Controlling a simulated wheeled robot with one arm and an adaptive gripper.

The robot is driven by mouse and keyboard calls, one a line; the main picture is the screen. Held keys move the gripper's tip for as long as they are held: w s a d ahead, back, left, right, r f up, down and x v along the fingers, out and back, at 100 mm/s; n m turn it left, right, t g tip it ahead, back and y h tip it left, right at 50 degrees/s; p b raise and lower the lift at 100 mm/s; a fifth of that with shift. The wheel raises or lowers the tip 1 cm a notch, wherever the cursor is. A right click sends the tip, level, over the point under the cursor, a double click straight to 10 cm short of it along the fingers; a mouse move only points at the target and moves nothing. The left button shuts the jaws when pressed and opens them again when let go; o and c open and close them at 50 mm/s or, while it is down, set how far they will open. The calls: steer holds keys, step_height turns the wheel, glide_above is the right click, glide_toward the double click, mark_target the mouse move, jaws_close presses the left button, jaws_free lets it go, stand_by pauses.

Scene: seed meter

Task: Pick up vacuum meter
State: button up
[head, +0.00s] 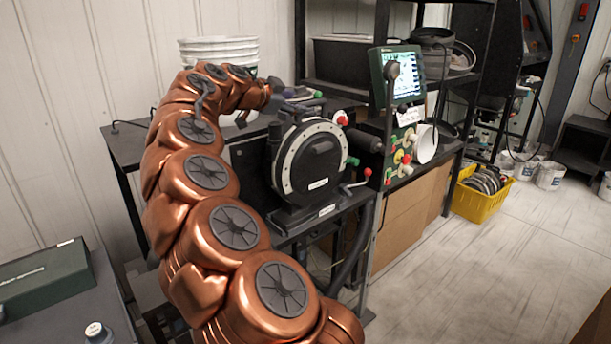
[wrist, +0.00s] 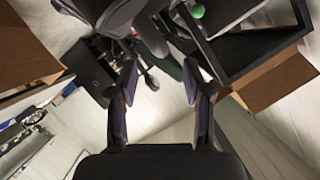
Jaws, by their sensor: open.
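A round black seed meter with a pale, bolted ring (head: 311,160), likely the vacuum meter, stands upright on a dark stand in the head view. My copper arm arches up on its left. My gripper (head: 293,97) is small and partly hidden among dark parts just above and behind the meter's top. In the wrist view my gripper (wrist: 160,75) is open, its two fingers apart, with nothing clearly held between them. A dark rounded shape fills the top of the wrist view; I cannot tell whether it is the meter.
A green-framed screen (head: 397,76) and a panel of coloured knobs (head: 402,152) stand right of the meter. A red-knobbed lever (head: 357,181) sticks out by its lower right. A yellow crate (head: 479,203) stands on the floor. A dark green case (head: 44,276) lies at left.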

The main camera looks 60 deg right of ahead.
mark_target(302, 103)
steer(key=shift+p+x, duration=0.6)
steer(key=shift+x, duration=0.95)
steer(key=shift+p+x, duration=0.6)
steer(key=shift+x, duration=1.35)
steer(key=shift+w, duration=0.1)
steer(key=shift+c, duration=0.3)
steer(key=shift+a, duration=0.1)
jaws_close()
